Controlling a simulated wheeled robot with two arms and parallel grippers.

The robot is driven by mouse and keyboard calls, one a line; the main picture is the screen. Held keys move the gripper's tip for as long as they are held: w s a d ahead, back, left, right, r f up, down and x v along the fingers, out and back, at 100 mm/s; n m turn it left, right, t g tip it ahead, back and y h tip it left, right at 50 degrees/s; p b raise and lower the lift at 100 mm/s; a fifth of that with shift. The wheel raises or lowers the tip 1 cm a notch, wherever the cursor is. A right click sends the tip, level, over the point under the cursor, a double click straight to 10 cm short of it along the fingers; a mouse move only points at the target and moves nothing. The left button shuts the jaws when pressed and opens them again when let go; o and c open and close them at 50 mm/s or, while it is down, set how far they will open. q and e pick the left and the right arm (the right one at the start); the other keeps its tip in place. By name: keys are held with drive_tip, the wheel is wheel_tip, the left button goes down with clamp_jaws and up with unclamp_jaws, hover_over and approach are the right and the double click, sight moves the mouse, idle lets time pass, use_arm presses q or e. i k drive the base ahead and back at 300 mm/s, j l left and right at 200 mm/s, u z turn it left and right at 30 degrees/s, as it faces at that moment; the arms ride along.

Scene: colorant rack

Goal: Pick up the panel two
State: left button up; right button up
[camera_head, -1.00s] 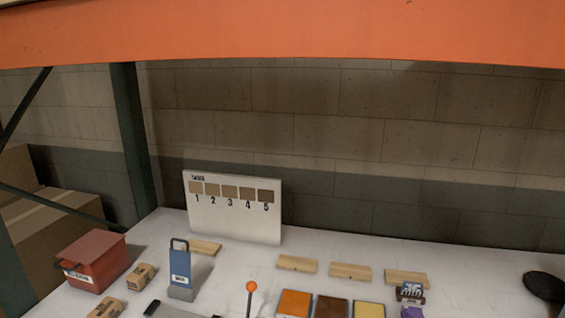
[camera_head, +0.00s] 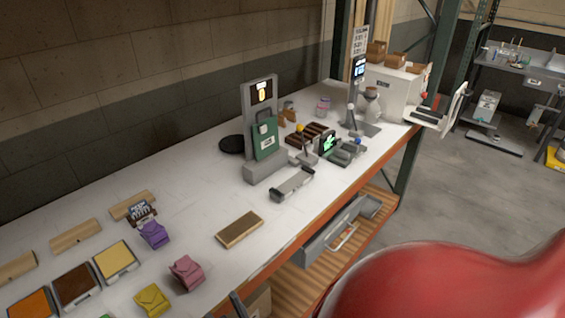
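Several light wooden panels lie on the white worktop at the left: one at the left edge (camera_head: 15,268), one beside it (camera_head: 75,235), and one farther right (camera_head: 132,204), partly behind a small dark sign. A darker, brown-topped panel (camera_head: 240,229) lies alone near the front edge, in the middle of the view. I see no number on any of them, so I cannot tell which is panel two. Neither of my grippers shows clearly in this view.
Orange, brown and yellow trays (camera_head: 115,262) and purple, pink and yellow packets (camera_head: 186,272) are at the left front. A drawer (camera_head: 338,232) is open below.

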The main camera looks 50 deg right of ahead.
sight(228, 235)
drive_tip(key=z, duration=1.05)
